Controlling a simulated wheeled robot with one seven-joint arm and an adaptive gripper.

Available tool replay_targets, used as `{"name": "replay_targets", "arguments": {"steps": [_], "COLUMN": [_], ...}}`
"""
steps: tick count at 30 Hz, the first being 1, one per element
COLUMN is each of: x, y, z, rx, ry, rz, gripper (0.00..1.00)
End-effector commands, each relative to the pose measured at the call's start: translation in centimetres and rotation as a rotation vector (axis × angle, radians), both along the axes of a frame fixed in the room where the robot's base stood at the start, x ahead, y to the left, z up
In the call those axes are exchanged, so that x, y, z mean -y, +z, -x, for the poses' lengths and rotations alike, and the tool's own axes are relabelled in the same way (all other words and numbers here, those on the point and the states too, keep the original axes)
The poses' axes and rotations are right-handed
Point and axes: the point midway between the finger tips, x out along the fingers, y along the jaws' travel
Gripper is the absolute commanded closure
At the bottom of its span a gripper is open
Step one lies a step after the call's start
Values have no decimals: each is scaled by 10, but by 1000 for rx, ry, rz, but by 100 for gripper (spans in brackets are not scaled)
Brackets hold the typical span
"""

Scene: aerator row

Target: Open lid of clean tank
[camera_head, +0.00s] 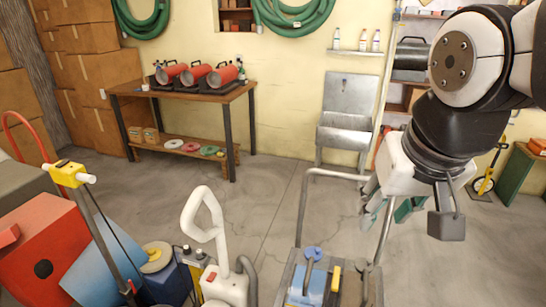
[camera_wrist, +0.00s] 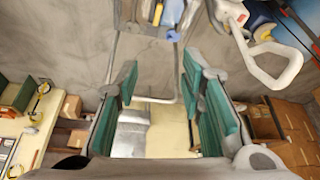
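My gripper (camera_head: 391,211) hangs in the air at the right of the head view, above the floor and beside a grey metal push handle. In the wrist view my gripper (camera_wrist: 158,82) shows two green-padded fingers spread wide apart with nothing between them. I cannot tell for sure which thing is the clean tank. A white machine with a loop handle (camera_head: 207,228) stands at the bottom centre, and that handle also shows in the wrist view (camera_wrist: 270,62). I cannot make out a lid. My gripper is clear of this machine, to its right.
A cart (camera_head: 285,278) with a blue-capped item and yellow item stands at the bottom centre-right. A red box (camera_head: 42,250) and blue panel (camera_head: 105,262) crowd the lower left. A wooden workbench (camera_head: 187,95) and a metal sink (camera_head: 345,134) stand behind. The middle floor is clear.

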Motion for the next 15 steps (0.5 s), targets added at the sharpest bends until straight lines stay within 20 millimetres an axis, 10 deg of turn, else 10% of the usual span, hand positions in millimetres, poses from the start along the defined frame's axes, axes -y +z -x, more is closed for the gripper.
{"name": "replay_targets", "arguments": {"steps": [15], "x": [1], "y": [-106], "z": [-154], "rx": [-216], "ry": [-350], "rz": [-74], "gripper": [64]}}
